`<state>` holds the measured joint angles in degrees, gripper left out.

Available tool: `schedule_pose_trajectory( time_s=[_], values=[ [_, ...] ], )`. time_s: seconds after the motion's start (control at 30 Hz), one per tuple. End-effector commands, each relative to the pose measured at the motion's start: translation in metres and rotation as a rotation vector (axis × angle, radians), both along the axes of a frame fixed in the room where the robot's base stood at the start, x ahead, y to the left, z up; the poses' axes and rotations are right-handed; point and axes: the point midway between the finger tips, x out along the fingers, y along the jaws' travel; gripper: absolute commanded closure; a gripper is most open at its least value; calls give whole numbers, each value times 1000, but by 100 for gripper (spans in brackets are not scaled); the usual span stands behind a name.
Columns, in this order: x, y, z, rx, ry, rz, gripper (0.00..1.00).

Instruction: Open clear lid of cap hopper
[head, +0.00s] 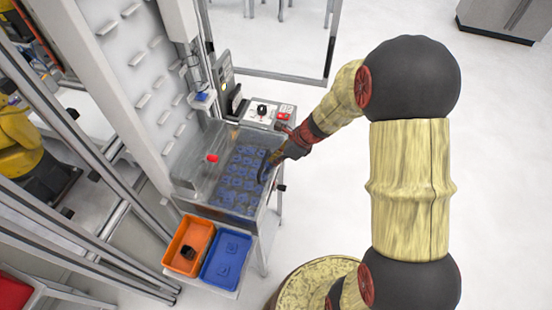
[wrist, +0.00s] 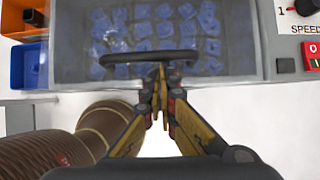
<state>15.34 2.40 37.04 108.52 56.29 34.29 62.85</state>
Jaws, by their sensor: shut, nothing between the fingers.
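The cap hopper (head: 187,206) is a grey box beside a tall white column, with many blue caps (head: 240,172) showing inside it. Its clear lid (head: 209,146) has a red knob at its left part; how far the lid is raised I cannot tell. In the wrist view the caps (wrist: 150,30) show hazily, and a dark bar handle (wrist: 148,56) runs along the hopper's near edge. My gripper (wrist: 160,70) is shut, its fingertips at the handle's right part; touching or just apart I cannot tell. In the head view my gripper (head: 268,168) is at the hopper's right side.
An orange bin (head: 188,246) and a blue bin (head: 227,260) stand at the hopper's near end. A control panel (head: 262,111) with a black knob and red button is at its far end. Metal frames stand left. The floor on the right is open.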

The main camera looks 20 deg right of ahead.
Motion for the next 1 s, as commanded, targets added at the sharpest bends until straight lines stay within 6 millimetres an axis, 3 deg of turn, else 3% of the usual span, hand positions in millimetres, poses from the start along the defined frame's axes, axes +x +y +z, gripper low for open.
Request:
schedule_pose_trajectory(
  time_s=[0.03,0.43,1.0],
  values=[
    [1,2,10,-11,6,3,100],
    [8,11,38,-127,91,4,100],
    [27,37,83,-123,88,2,100]
  ],
)
